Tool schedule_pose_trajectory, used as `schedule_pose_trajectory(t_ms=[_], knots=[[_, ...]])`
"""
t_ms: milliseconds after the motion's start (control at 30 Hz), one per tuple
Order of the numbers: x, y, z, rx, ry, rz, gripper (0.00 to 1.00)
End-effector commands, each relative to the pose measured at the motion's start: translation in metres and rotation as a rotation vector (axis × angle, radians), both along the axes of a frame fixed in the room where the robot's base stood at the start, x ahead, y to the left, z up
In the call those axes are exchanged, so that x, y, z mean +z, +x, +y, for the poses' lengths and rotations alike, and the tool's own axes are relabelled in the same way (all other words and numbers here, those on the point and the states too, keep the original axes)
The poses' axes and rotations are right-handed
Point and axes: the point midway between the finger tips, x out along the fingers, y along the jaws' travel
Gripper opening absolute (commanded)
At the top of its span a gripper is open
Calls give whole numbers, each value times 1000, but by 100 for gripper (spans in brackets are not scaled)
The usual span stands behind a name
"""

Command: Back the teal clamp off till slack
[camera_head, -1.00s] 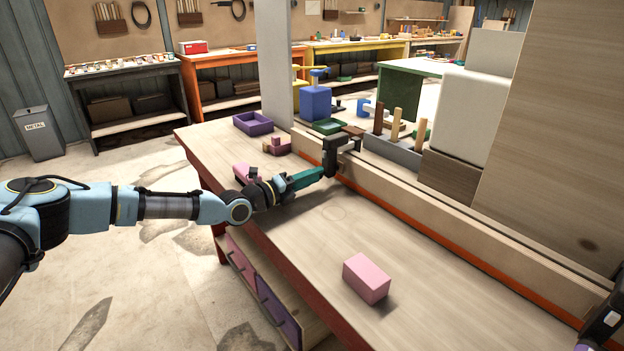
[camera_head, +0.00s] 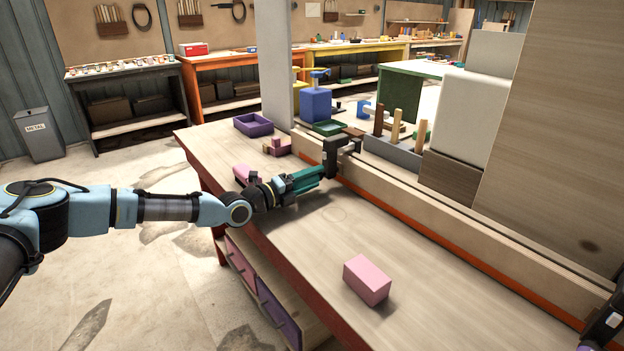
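The clamp (camera_head: 331,155) has a dark body and sits upright on the long wooden stringer (camera_head: 420,205), near its far end. A teal handle part (camera_head: 306,178) points from the clamp down and left toward my arm. My gripper (camera_head: 290,187) is at this teal part, low over the bench, coming from the left. Its fingers overlap the teal part and are small and dark, so I cannot tell whether they grip it or stand open around it. The clamp's jaw contact with the stringer is too small to judge.
A pink block (camera_head: 367,280) lies on the wooden bench (camera_head: 300,240) in front. A grey holder with wooden pegs (camera_head: 392,150) stands behind the stringer. The bench middle is clear.

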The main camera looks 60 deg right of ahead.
Motion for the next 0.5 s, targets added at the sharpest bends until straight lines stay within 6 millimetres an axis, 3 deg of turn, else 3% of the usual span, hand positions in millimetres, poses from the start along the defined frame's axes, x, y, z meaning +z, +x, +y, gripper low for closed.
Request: schedule_pose_trajectory(t_ms=[300, 500], knots=[[1, 1, 2, 1, -2, 0, 66], [-1, 12, 26, 2, -1, 0, 66]])
